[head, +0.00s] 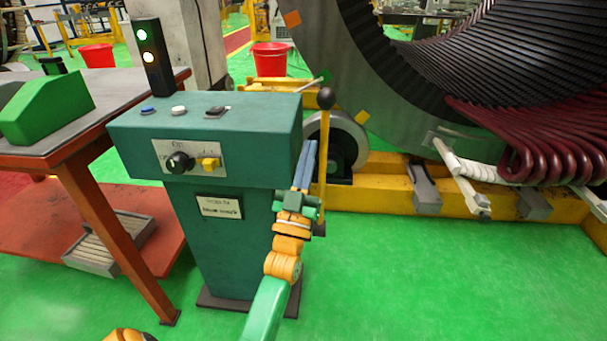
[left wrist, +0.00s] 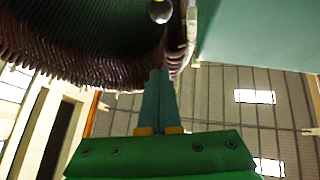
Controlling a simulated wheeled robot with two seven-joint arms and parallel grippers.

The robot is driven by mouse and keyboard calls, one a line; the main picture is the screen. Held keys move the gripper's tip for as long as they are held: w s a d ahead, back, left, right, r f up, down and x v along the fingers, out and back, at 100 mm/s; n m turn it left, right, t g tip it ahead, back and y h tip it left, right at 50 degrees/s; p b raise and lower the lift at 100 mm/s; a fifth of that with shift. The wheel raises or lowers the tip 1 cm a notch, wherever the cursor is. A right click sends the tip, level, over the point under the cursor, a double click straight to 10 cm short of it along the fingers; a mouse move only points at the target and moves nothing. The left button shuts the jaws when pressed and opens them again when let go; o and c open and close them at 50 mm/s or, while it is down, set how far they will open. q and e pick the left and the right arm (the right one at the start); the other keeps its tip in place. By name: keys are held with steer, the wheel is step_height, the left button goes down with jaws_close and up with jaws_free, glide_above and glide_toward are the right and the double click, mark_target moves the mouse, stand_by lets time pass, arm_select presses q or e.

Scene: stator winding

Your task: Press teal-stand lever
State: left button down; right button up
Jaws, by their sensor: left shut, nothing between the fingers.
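The teal stand (head: 243,235) is a tall box with a wide head, left of centre in the head view. Its lever (head: 323,160) is an upright yellow rod on the right side, topped by a black ball knob (head: 326,98). My left gripper (head: 309,148) is shut and empty, its blue fingers pointing up just left of the rod and below the knob. I cannot tell whether they touch the rod. In the left wrist view, the shut fingers (left wrist: 158,75) point toward the knob (left wrist: 160,11), with a gap between. The stand's side (left wrist: 260,40) fills the upper right. My right gripper is not seen.
The stand carries buttons, a dial (head: 178,162) and a signal tower (head: 152,58) with green and yellowish lights lit. An orange-legged table (head: 60,140) is at left. The large stator (head: 390,110) with dark red coils sits behind on a yellow frame (head: 385,200). Green floor is clear at lower right.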

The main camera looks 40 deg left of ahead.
arm_select(q)
steer(key=v, duration=0.3)
steer(key=shift+s+d, duration=0.15)
steer(key=shift+s, duration=0.25)
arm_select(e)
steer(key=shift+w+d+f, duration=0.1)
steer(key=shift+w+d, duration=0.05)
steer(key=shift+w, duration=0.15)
